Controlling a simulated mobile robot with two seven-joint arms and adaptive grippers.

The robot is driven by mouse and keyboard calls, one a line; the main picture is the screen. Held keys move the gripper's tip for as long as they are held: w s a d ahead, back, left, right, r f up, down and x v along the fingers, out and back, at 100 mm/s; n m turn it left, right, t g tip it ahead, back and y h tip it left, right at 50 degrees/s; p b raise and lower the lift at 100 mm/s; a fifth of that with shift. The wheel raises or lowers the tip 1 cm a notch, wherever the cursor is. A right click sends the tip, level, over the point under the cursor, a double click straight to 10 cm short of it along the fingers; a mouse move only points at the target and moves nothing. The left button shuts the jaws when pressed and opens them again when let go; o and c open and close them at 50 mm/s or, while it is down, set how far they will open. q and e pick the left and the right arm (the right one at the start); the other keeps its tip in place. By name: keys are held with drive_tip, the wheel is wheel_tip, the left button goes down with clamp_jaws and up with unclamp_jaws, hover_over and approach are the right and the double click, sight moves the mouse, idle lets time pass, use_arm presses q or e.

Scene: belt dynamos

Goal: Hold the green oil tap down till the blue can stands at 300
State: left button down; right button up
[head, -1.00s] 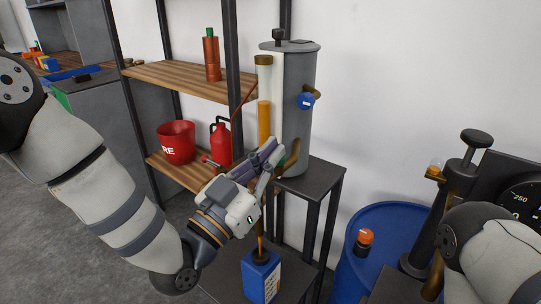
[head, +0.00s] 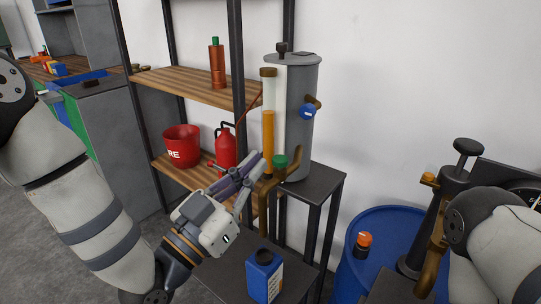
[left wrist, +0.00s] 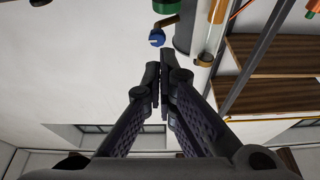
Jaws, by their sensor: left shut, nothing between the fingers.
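The green oil tap (head: 280,161) is a green knob on a brown spout, low on the front of a grey tank (head: 303,85). The blue can (head: 264,278) stands upright on a dark low stand below the spout, and no oil stream shows. My left gripper (head: 257,164) is shut and empty, just left of the green knob and seemingly apart from it. Its closed fingers also show in the left wrist view (left wrist: 159,72), with a green part at the top edge. My right gripper is out of view.
An orange-filled sight glass (head: 268,128) and a blue-handled tap (head: 307,112) are on the tank. The shelf at left holds a red bucket (head: 182,146) and a red can (head: 225,150). A blue drum (head: 385,240) stands right; the gauge (head: 524,198) is mostly hidden.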

use_arm(q)
drive_tip(key=shift+v, duration=1.75)
drive_tip(key=shift+r, duration=0.2)
drive_tip(key=s+a+f+n+g+y, duration=0.1)
drive_tip(key=s+f+g+y, duration=0.15)
drive_tip(key=f, duration=0.55)
drive_tip(key=s+a+f+n+g+y, duration=0.1)
drive_tip(key=f+g+y, duration=0.15)
drive_tip(key=f, duration=0.65)
drive_tip(key=s+a+f+n+g+y, duration=0.1)
drive_tip(key=s+a+f+g+y, duration=0.15)
drive_tip(key=s+f, duration=0.3)
drive_tip(key=s+a+f+n+g+y, duration=0.1)
drive_tip(key=s+a+f+g, duration=0.1)
drive_tip(key=s+f+g, duration=0.4)
drive_tip(key=s+a+f+n+g+y, duration=0.1)
drive_tip(key=s+a+f+g, duration=0.1)
drive_tip(key=s, duration=0.5)
drive_tip(key=s+a+f+n+g+y, duration=0.1)
drive_tip(key=s+a+f+g+y, duration=0.1)
drive_tip(key=s+a, duration=0.2)
drive_tip(key=s+a+f+n+g+y, duration=0.1)
drive_tip(key=s+a+f+n+g, duration=0.1)
drive_tip(key=s, duration=0.9)
drive_tip(key=shift+a+g, duration=0.35)
drive_tip(key=shift+a, duration=0.45)
